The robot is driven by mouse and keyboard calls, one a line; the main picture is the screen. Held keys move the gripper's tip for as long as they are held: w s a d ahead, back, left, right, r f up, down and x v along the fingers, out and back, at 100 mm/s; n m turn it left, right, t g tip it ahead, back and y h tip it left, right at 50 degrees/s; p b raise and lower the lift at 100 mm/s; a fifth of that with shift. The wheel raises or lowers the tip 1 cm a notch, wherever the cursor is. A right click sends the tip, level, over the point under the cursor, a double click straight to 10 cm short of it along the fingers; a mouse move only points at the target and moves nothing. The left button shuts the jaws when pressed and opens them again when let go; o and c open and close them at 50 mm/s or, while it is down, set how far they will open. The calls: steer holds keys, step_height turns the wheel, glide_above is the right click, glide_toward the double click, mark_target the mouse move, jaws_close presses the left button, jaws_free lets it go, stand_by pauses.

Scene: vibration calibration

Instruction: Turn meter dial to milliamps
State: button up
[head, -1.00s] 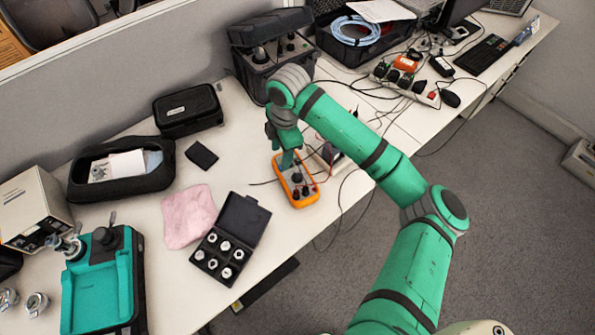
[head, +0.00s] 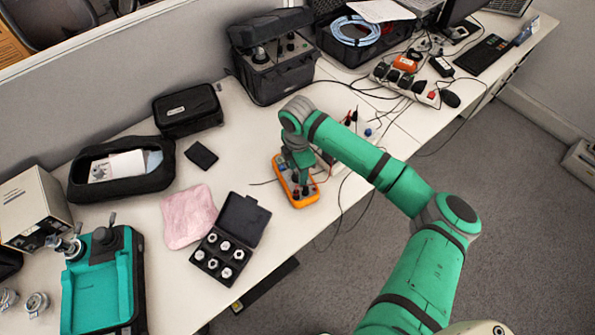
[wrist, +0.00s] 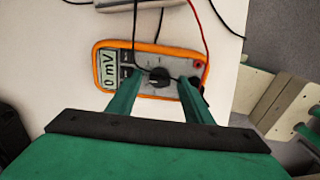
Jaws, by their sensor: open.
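The orange multimeter (head: 311,200) lies on the white bench, partly hidden under my gripper in the head view. In the wrist view the whole meter (wrist: 150,45) shows, with a grey face and a display reading "0 mV" (wrist: 109,78). Its black round dial (wrist: 158,77) is near the middle of the face. My gripper (wrist: 157,92) is open, with one green finger on each side of the dial, apart from it in the picture. I cannot tell how far above the face the fingertips are. In the head view my gripper (head: 300,178) points down over the meter.
Black and red leads (wrist: 205,35) run from the meter. A black case of fittings (head: 218,262) and a pink cloth (head: 190,215) lie to the left. A large black case (head: 275,75) stands behind. The bench's front edge is close to the meter.

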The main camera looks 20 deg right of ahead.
steer(key=shift+f, duration=0.3)
steer(key=c, duration=1.1)
steer(key=shift+o, duration=0.2)
steer(key=shift+m, duration=0.3)
steer(key=m, duration=0.3)
steer(key=shift+a, duration=0.1)
steer(key=shift+m, duration=2)
